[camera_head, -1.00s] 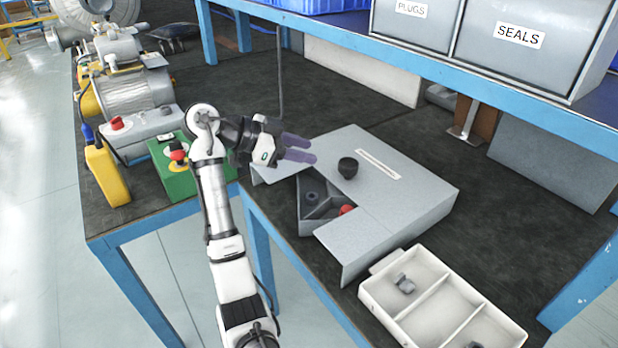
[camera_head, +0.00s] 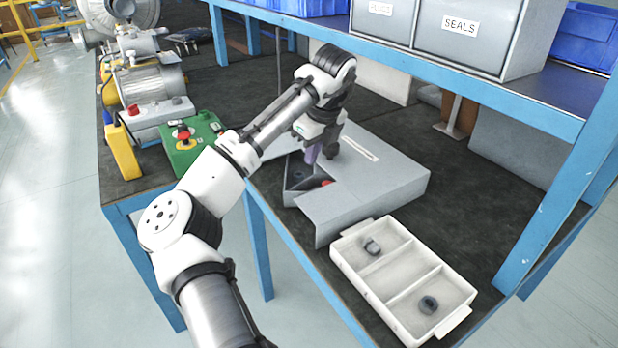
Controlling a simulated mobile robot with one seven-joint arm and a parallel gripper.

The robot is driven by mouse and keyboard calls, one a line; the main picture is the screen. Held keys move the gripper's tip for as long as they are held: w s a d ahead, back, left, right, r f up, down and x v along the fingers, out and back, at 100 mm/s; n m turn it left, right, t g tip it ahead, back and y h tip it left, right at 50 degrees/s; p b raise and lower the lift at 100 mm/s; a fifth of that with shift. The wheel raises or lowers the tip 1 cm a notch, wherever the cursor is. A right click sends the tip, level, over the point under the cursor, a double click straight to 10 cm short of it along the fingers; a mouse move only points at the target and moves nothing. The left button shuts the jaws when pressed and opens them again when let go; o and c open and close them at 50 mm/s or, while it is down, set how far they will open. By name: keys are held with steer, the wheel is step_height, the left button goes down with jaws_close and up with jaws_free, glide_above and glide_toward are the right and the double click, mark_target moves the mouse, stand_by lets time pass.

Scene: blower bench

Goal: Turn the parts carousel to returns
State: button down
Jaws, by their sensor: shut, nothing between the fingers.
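The parts carousel is a grey box (camera_head: 385,185) on the bench, with a pale label strip (camera_head: 360,148) on its flat lid. A wedge-shaped opening (camera_head: 298,178) at its front left shows dark compartments, with a small red part (camera_head: 326,183) at the edge. The black knob on the lid is mostly hidden by or merges with the dark gripper. I cannot tell whether the fingers touch it.
A blue shelf with a SEALS bin (camera_head: 470,40) overhangs the back.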

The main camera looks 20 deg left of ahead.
mark_target(306, 181)
steer(key=x, duration=0.9)
steer(key=shift+w+f+p, duration=0.1)
steer(key=shift+f+p, duration=0.2)
steer(key=shift+f, duration=0.1)
steer(key=shift+w+a+r+p, duration=0.1)
steer(key=shift+w+a+p, duration=0.1)
steer(key=shift+p, duration=0.25)
steer(key=shift+s+a+m, duration=0.1)
steer(key=shift+s+m, duration=0.05)
steer(key=shift+m, duration=0.15)
steer(key=shift+a+p, duration=0.1)
steer(key=shift+p, duration=0.2)
